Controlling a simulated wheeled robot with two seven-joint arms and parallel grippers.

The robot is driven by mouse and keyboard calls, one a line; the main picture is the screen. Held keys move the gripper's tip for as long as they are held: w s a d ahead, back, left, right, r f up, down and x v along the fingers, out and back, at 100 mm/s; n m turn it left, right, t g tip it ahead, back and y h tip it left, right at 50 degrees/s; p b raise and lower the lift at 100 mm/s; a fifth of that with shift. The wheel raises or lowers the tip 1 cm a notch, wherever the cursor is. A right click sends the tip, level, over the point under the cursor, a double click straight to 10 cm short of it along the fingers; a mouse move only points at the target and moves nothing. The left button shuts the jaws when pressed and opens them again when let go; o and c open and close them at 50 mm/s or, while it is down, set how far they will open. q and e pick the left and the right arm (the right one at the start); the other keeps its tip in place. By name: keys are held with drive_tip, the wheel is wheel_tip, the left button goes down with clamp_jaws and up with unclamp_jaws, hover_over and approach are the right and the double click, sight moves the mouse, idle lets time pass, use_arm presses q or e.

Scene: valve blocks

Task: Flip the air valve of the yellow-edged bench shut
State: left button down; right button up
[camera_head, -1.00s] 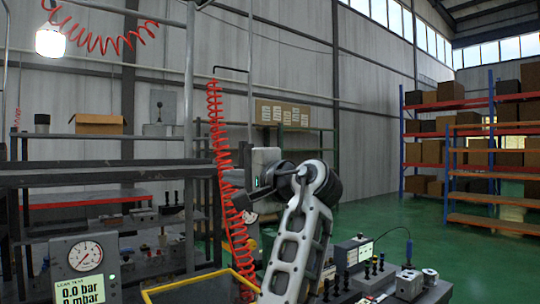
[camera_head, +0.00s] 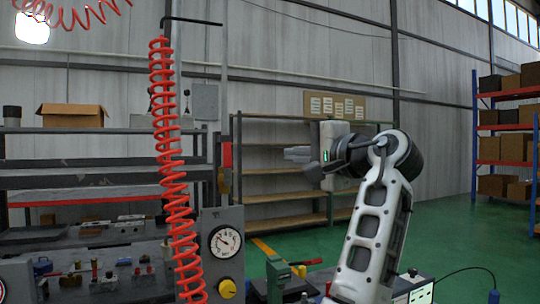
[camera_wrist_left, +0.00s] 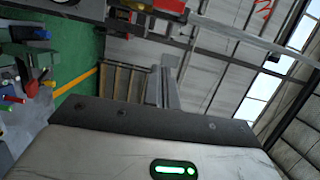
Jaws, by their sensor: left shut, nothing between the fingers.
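My left gripper (camera_head: 290,154) is shut and empty, pointing left at mid-height in the head view. Its closed fingers also show in the left wrist view (camera_wrist_left: 167,88). A red upright part (camera_head: 227,155) with a yellowish piece below it stands on a grey post to the left of the fingertips, with a visible gap in the picture. It may be the air valve, but I cannot tell its lever's position. Below it is a grey panel (camera_head: 236,215) with a round gauge (camera_head: 225,241) and a yellow knob (camera_head: 227,288). The bench's yellow edge is not clearly visible. My right gripper is out of view.
A coiled red hose (camera_head: 170,150) hangs left of the panel. Grey shelving with small fittings (camera_head: 90,275) stands at left. Empty shelves (camera_head: 280,180) stand behind my gripper. Green floor (camera_head: 430,230) is open at right.

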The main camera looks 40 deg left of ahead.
sight(228, 164)
use_arm(q)
drive_tip(key=s+a+p, duration=0.2)
drive_tip(key=a+p, duration=0.1)
drive_tip(key=a, duration=0.8)
drive_tip(key=shift+a, duration=0.3)
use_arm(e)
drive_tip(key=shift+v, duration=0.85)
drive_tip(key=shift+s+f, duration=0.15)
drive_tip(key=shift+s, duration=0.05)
use_arm(q)
drive_tip(key=shift+s, duration=0.1)
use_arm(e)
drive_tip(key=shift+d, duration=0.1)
